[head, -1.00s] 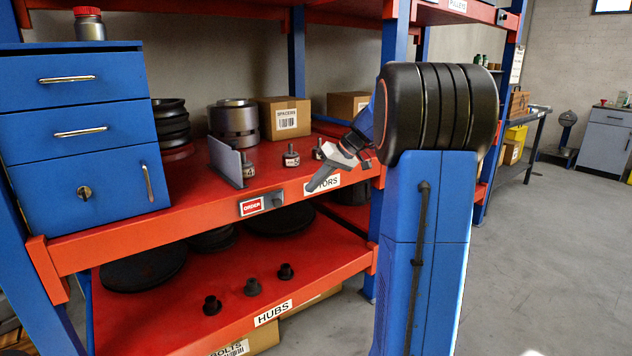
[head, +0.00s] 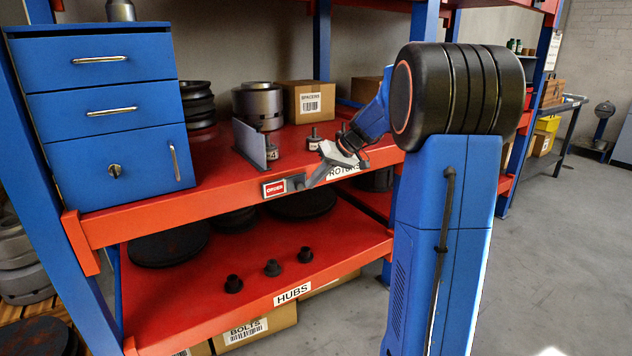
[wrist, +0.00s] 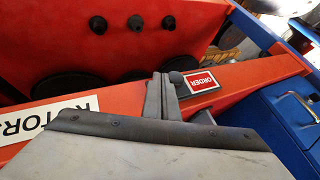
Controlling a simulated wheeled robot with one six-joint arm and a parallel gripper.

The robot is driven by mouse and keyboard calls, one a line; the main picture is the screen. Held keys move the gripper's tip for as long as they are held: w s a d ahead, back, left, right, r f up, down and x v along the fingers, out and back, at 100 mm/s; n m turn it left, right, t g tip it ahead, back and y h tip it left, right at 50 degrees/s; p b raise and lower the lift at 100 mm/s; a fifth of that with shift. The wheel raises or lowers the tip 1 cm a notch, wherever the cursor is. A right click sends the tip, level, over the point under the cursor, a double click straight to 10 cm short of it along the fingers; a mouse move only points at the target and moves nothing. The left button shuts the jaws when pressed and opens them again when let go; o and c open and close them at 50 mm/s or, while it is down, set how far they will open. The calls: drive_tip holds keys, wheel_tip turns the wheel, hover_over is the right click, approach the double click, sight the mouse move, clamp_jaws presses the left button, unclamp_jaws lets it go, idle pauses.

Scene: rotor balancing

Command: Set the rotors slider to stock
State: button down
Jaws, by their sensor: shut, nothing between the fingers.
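The rotors slider (head: 274,189) is on the front edge of the red rotors shelf, left of the ROTORS label (head: 343,172). Its face is red and reads ORDER, and the face also shows in the wrist view (wrist: 199,82). A dark knob (wrist: 176,78) stands at the end of the face nearer the ROTORS label. My gripper (head: 308,184) is shut and empty, its tips at the knob's right in the head view. In the wrist view the fingers (wrist: 162,97) are right beside the knob; I cannot tell whether they touch it.
Blue drawers (head: 100,105) stand on the shelf at left. A grey upright plate (head: 249,145) and small weights (head: 313,138) are close behind the slider. The lower HUBS shelf (head: 240,285) holds several dark parts. Floor at right is open.

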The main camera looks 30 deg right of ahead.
sight(292, 186)
drive_tip(key=a, duration=0.8)
drive_tip(key=shift+s, duration=0.15)
